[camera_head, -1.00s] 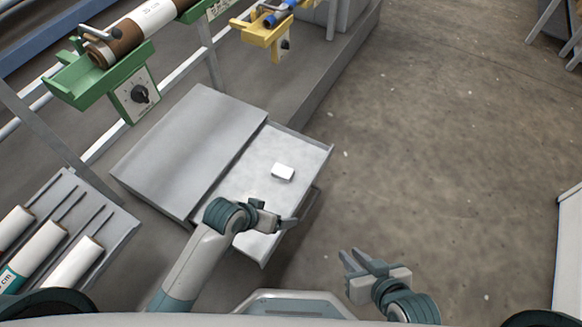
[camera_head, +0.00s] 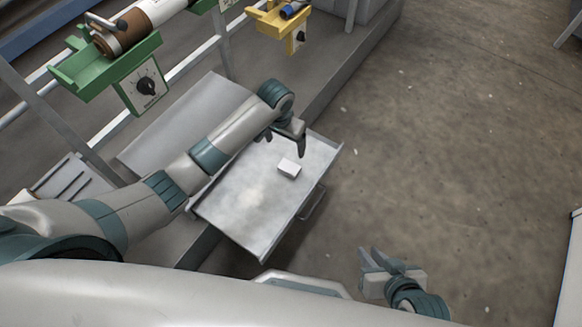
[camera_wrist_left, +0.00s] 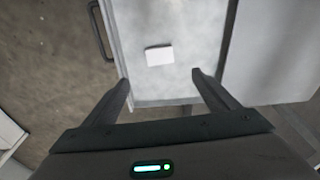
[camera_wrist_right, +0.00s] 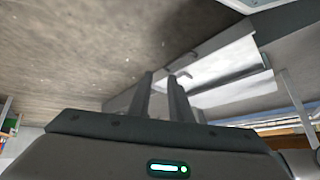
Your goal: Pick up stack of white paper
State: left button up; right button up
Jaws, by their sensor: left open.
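The stack of white paper (camera_head: 289,168) is a small white block lying flat in the pulled-out metal drawer (camera_head: 240,205), toward its far right part. My left gripper (camera_head: 286,143) is just beyond the stack in the head view, above the drawer. In the left wrist view the stack (camera_wrist_left: 159,55) lies ahead, between the lines of the two spread fingers (camera_wrist_left: 160,80), and apart from them. The left gripper is open and empty. My right gripper (camera_head: 370,254) is out over the floor, right of the drawer. Its fingers (camera_wrist_right: 160,78) are a little apart with nothing between them.
The drawer has low raised rims and a handle (camera_head: 312,205) on its right side. A grey cabinet top (camera_head: 180,125) adjoins it on the left. Green (camera_head: 110,70) and yellow (camera_head: 275,20) roll holders stand at the back. The floor (camera_head: 440,150) at right is open.

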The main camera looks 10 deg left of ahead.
pick_arm(q)
jog(key=b, duration=0.4)
send_over(288, 169)
notch_tip(288, 169, down, 12)
jog(key=shift+r, duration=0.1)
jog(key=shift+w, duration=0.1)
pick_arm(e)
jog(key=w+a+r+t+y, duration=0.2)
jog(key=w+a+r+t, duration=0.2)
jog(key=w+r+t, duration=0.2)
jog(key=shift+a+r+t+y, duration=0.3)
jog(key=shift+a+r, duration=0.05)
jog(key=shift+r, duration=0.6)
pick_arm(q)
jog(key=shift+f, duration=0.25)
